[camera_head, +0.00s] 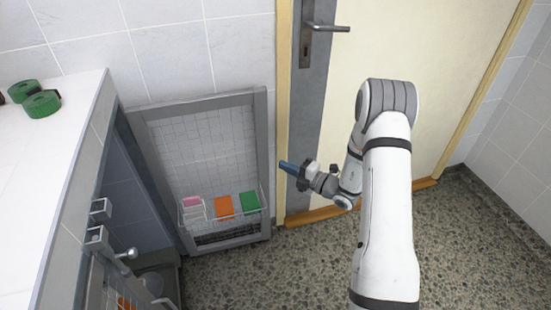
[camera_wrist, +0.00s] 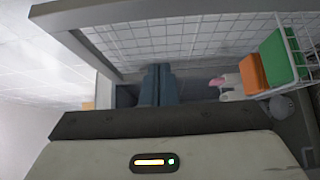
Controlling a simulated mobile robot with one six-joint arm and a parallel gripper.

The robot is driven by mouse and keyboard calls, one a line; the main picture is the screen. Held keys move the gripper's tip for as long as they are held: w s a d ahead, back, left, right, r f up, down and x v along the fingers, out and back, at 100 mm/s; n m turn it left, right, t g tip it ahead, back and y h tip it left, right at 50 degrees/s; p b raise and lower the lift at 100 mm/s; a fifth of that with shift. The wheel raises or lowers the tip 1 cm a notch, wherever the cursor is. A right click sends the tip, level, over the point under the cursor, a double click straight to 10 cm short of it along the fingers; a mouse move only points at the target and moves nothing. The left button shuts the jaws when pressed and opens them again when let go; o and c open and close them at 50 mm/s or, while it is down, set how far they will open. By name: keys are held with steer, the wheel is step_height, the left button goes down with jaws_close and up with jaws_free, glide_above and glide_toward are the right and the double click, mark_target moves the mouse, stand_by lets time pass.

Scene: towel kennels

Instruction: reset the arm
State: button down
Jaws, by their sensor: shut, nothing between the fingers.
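My gripper (camera_head: 289,168) hangs in front of the cream door's left edge in the head view, to the right of a grey-framed wire mesh door. Its blue fingers are shut and hold nothing. In the wrist view the shut fingers (camera_wrist: 158,84) point toward the mesh door. My white arm comes up from the bottom right in the head view and bends down toward the gripper.
The mesh door (camera_head: 205,140) carries a wire basket (camera_head: 222,222) with pink, orange (camera_head: 224,206) and green (camera_head: 249,202) folded cloths. A white counter (camera_head: 50,150) with green rolls (camera_head: 41,104) stands left. The door (camera_head: 400,40) has a handle (camera_head: 328,28). Speckled floor (camera_head: 460,250) is clear at right.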

steer(key=v, duration=0.6)
steer(key=s+a+r+n+g+h+p, duration=0.2)
steer(key=s+a+r+n+g+p, duration=0.2)
steer(key=s+r+n+g, duration=0.5)
steer(key=s+a+r+n+g+h+p, duration=0.1)
steer(key=s+a+r+n+g+p, duration=0.2)
steer(key=s+r+n, duration=0.75)
steer(key=s+d+r+n+t+h+p, duration=0.2)
steer(key=r+n, duration=0.5)
steer(key=n, duration=0.5)
steer(key=s+d+r+n+t+h+p, duration=0.2)
steer(key=s+d+r+n+h+p, duration=0.2)
steer(key=d+n+h, duration=0.5)
step_height(320, 180, up, 3)
steer(key=s+n, duration=0.2)
steer(key=n, duration=0.1)
steer(key=shift+h+p, duration=0.3)
steer(key=shift+p, duration=0.05)
steer(key=shift+r, duration=0.1)
